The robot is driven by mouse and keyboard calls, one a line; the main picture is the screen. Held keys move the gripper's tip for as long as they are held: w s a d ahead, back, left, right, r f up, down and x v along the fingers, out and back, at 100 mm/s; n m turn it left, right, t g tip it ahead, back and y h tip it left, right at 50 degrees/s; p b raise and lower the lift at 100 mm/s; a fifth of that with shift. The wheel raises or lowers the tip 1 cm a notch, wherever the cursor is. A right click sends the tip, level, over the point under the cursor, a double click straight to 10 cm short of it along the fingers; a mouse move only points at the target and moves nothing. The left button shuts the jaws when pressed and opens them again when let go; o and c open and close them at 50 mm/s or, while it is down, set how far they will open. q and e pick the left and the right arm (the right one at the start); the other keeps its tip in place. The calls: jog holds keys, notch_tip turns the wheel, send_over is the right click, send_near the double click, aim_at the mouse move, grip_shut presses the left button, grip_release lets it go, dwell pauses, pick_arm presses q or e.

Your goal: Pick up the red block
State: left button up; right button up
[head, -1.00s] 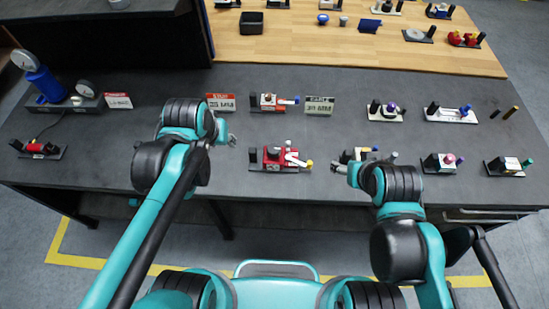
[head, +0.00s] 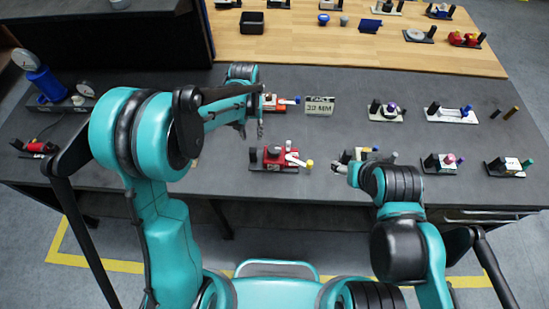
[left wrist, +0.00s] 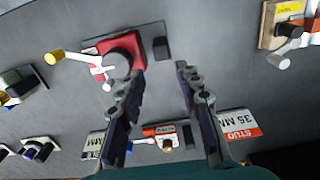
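The red block (head: 281,158) is part of a small fixture on a black plate, with a white lever and a yellow-tipped knob, near the front middle of the dark bench. It also shows in the left wrist view (left wrist: 121,47), up and left of my fingers, partly under a grey round part. My left gripper (head: 252,133) is open and empty above the bench, behind and left of the red block; its parted fingers also show in the left wrist view (left wrist: 160,72). My right gripper (head: 339,168) is small and partly hidden beside another fixture, right of the red block.
Another red-and-white fixture (head: 272,103) stands behind, near a 32 MM sign (head: 319,106). Several fixtures fill the bench's right side, including a white-plated one (head: 386,112). A blue cylinder device (head: 46,84) stands at the left. The bench (head: 220,172) is clear left of the red block.

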aim_at(253, 149)
pick_arm(q)
notch_tip(253, 149, down, 11)
jog(key=shift+a+f, duration=0.1)
dwell(0.4)
jog(key=shift+c, duration=0.2)
grip_shut()
